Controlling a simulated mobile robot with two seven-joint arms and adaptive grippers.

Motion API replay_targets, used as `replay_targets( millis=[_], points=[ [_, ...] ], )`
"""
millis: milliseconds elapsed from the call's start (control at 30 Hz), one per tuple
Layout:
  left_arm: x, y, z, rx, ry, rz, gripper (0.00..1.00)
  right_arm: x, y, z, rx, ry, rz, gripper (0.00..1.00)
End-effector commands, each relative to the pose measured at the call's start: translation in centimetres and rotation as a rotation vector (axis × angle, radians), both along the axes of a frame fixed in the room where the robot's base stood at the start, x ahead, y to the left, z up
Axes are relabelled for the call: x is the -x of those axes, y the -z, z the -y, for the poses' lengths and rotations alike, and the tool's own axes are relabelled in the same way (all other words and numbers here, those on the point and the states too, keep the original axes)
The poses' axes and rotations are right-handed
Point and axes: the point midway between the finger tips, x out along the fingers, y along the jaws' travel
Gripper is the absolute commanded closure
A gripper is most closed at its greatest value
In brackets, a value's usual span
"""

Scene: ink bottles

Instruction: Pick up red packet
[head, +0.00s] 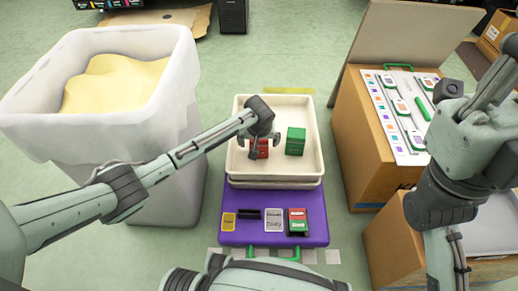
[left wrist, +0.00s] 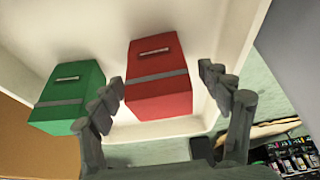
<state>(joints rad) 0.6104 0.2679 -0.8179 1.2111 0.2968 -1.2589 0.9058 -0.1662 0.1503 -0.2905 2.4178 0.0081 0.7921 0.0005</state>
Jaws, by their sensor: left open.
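The red packet (head: 262,149) stands in the left part of a cream tray (head: 314,172) in the head view. My left gripper (head: 262,146) is over it and partly hides it. In the left wrist view the red packet (left wrist: 158,78) lies ahead of and between the open fingers of my left gripper (left wrist: 166,98). I cannot tell whether the fingers touch it. A grey band crosses the packet and a pale label is on it.
A green packet (head: 295,141) stands right of the red one in the same tray, also in the left wrist view (left wrist: 68,97). A white bin (head: 30,130) stands left, a cardboard box (head: 360,165) right.

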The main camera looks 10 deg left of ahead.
Motion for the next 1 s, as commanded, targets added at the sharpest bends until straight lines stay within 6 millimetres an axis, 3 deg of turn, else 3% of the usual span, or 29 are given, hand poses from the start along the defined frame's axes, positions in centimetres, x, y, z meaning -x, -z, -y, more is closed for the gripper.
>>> replay_targets(
  millis=[100,367,800,1000],
  points=[
    [-0.4,1.11,-0.06,0.0,0.001,0.001,0.23,-0.05,0.05,-0.13,0.011,0.001,0.014,1.0],
    [-0.46,1.12,-0.08,0.001,0.001,0.0,0.24,-0.09,-0.13,-0.15,0.013,0.001,0.015,1.0],
    [-0.44,1.11,-0.09,0.001,0.001,0.0,0.78,-0.11,-0.09,-0.14,0.014,0.002,0.014,1.0],
    [-0.46,1.07,-0.09,0.0,0.001,0.001,0.78,-0.08,-0.13,-0.15,0.013,0.001,0.014,1.0]
  ],
)
